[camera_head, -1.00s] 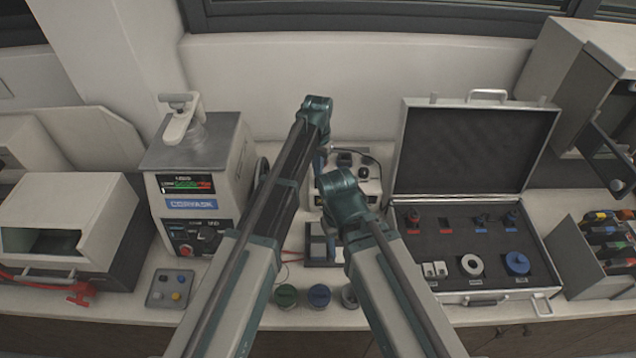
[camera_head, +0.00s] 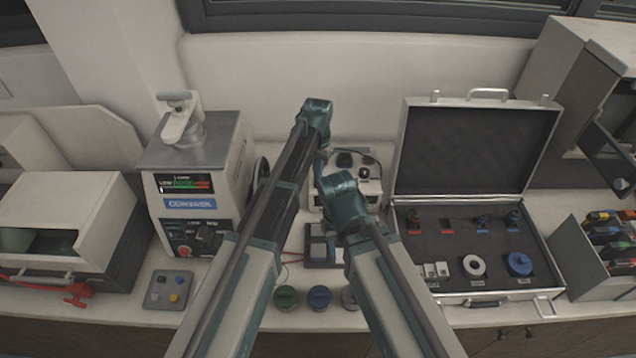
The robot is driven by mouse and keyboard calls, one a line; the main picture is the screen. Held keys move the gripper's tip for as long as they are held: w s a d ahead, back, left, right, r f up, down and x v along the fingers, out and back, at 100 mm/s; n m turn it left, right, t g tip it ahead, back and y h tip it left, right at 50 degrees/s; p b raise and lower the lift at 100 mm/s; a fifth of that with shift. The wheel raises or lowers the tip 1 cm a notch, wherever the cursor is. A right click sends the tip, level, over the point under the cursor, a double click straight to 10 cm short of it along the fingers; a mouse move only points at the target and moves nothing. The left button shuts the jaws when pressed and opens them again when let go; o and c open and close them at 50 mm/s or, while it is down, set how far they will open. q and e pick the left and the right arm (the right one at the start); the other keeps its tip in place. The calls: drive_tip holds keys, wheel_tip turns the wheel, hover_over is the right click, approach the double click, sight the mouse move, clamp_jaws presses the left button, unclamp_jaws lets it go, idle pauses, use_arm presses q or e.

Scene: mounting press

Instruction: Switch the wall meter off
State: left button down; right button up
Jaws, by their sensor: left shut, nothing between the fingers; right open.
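No meter mounted on the wall shows clearly. A low white unit with dark knobs (camera_head: 368,172) stands near the back wall, partly behind my arms. I cannot tell whether it is the wall meter, and its switch is not readable. My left gripper (camera_head: 322,160) is shut and empty, pointing down at the left side of this unit, mostly hidden by its wrist. I cannot tell whether it touches the unit. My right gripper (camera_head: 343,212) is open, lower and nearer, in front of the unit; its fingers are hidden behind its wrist.
A press (camera_head: 196,155) with a lit coloured display stands on the left. An open case (camera_head: 398,185) with parts stands on the right. A button box (camera_head: 168,290) and coloured round pieces (camera_head: 319,297) lie in front. The wall above the white unit is clear.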

use_arm(q)
wheel_tip(320, 180, up, 7)
drive_tip(key=p, duration=0.7)
drive_tip(key=shift+s+f, duration=0.1)
drive_tip(key=shift+s, duration=0.15)
drive_tip(key=s+a+f+b, duration=0.2)
drive_tip(key=s, duration=0.6)
drive_tip(key=s+a+f+n+b, duration=0.1)
drive_tip(key=s+a+f+b, duration=0.1)
drive_tip(key=s, duration=0.7)
drive_tip(key=s+a+f+n+y+b, duration=0.1)
drive_tip(key=s+a+f+b, duration=0.1)
drive_tip(key=s, duration=0.6)
drive_tip(key=shift+s, duration=0.25)
